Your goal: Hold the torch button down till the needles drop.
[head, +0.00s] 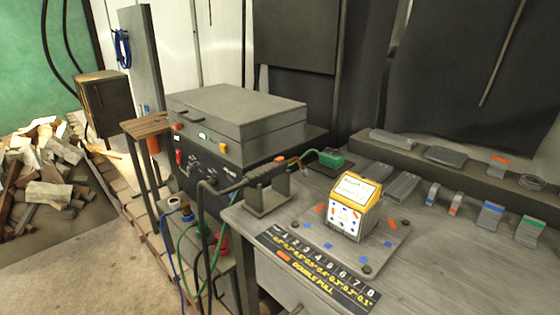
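A dark torch (262,174) rests across a grey stand (266,195) at the left end of the workbench. Its dark cable runs down to the left, past the machine. A small orange part (280,159) shows near its right end; I cannot tell whether this is the button. A dark machine (205,165) with knobs and coloured parts on its front stands behind and left of the torch. Any needles are too small to make out. Neither of my grippers is in view.
A yellow-topped block (354,209) with a white label stands on a plate on the bench (440,245). A numbered strip (315,270) lies along the front edge. Metal pieces with coloured tags (489,217) lie at the right. Cables (205,240) hang left of the bench.

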